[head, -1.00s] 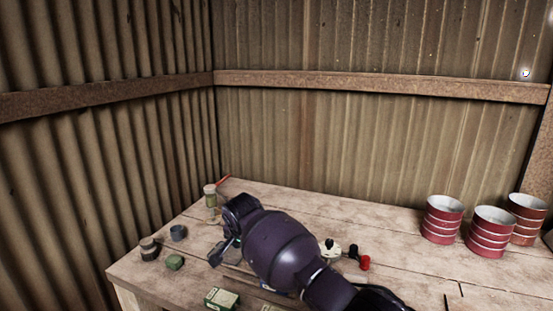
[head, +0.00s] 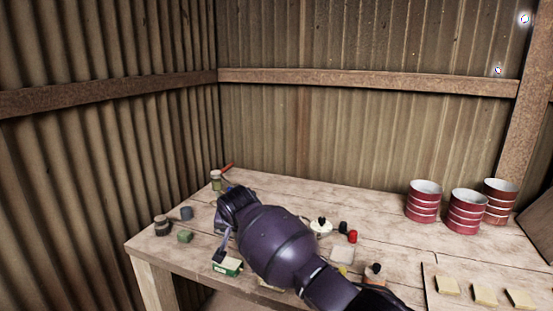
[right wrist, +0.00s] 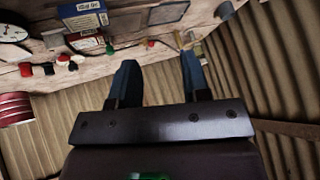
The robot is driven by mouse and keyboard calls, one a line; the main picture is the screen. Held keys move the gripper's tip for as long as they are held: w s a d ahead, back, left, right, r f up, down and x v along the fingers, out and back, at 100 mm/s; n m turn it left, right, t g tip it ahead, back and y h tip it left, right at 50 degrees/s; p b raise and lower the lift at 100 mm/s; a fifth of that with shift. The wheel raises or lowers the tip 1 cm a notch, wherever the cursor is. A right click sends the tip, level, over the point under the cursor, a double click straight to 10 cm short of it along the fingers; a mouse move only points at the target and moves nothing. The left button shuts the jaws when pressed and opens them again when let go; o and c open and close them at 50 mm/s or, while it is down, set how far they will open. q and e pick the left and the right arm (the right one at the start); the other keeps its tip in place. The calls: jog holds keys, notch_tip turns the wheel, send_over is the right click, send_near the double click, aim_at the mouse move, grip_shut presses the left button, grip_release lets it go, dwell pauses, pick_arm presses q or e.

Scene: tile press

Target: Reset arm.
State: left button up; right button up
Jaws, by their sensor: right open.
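My right arm comes in from the bottom of the head view and reaches left over the wooden table (head: 390,262). My left gripper is not in view.
Several red-striped cans (head: 467,212) stand at the table's back right. Small yellowish tiles (head: 484,295) lie at the front right. A dark jar (head: 162,225), a grey cup (head: 187,213) and a white pot (head: 321,228) stand on the table. Corrugated walls (head: 370,135) close the back and left.

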notch_tip(320, 180, up, 8)
jog(key=n+t+y, duration=0.4)
jog(key=n+t, duration=0.1)
jog(key=s+d+f+t, duration=0.1)
jog(key=s+d+f, duration=0.25)
jog(key=d, duration=0.35)
jog(key=s+d+f+t+h, duration=0.1)
jog(key=s+d+f+t, duration=0.1)
jog(key=s+d+f, duration=0.3)
jog(key=s+d+f+t, duration=0.1)
jog(key=s+d+f, duration=0.1)
jog(key=d, duration=0.6)
jog(key=s+d+f+m+g+h, duration=0.1)
jog(key=s+d+f, duration=0.5)
jog(key=s, duration=0.4)
jog(key=s+d+f+m+g+h, duration=0.1)
jog(key=s+d+f+g+h, duration=0.1)
jog(key=s+d+f, duration=0.4)
jog(key=s+d+f+m+g+h, duration=0.1)
jog(key=s+d+f, duration=0.6)
jog(key=s, duration=0.9)
notch_tip(320, 180, down, 3)
jog(key=shift+f+g+h, duration=0.2)
jog(key=shift+g+h, duration=0.2)
jog(key=shift+h, duration=0.3)
